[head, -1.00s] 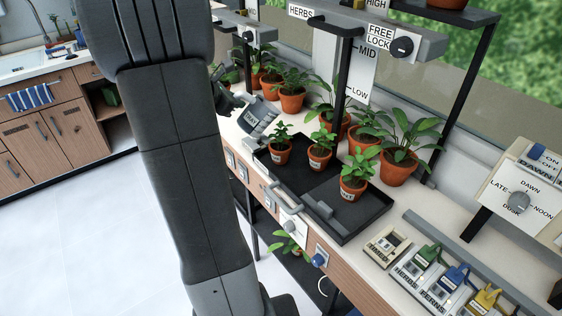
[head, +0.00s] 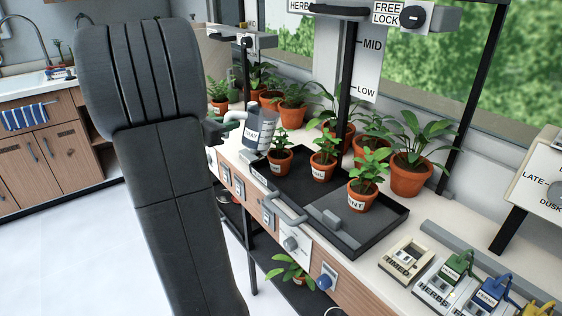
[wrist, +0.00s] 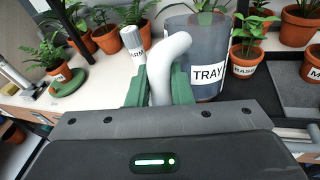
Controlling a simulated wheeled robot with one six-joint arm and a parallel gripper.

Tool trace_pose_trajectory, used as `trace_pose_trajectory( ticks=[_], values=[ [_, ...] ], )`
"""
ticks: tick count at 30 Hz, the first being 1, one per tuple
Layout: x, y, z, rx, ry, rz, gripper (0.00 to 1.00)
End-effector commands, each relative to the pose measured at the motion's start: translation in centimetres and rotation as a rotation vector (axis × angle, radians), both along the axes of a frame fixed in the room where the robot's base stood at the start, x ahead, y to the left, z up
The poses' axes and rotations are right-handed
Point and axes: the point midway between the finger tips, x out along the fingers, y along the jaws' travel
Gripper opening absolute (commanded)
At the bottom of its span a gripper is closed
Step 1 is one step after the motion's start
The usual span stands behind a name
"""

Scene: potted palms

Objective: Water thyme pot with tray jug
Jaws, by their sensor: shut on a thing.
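The jug labelled TRAY (head: 258,128) is a translucent grey-blue vessel with a pale curved handle. My gripper (head: 222,129) is shut on that handle. In the wrist view the green fingers of my gripper (wrist: 160,88) flank the handle, and the jug (wrist: 196,42) stands roughly upright beyond them. In the head view the jug is by the left end of the black tray. Three potted herbs stand in the tray: a left pot (head: 280,161), a middle pot (head: 322,172) and a right pot (head: 362,199), apparently labelled MINT. No label clearly reads thyme.
The black tray (head: 375,236) has a raised rim. The wrist view shows a BASIL pot (wrist: 245,70) right of the jug, and a fern pot (wrist: 60,73) at left. More potted plants crowd behind. A black post (head: 347,80) rises behind the tray. Labelled controls (head: 447,290) lie at right.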

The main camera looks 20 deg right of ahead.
Motion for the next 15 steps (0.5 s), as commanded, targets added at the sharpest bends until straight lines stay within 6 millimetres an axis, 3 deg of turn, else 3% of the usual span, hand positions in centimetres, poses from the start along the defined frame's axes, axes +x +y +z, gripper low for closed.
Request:
trace_pose_trajectory(
  ticks=[15],
  values=[
    [0.0,0.0,3.8,0.0,0.0,0.0,0.0]
  ],
)
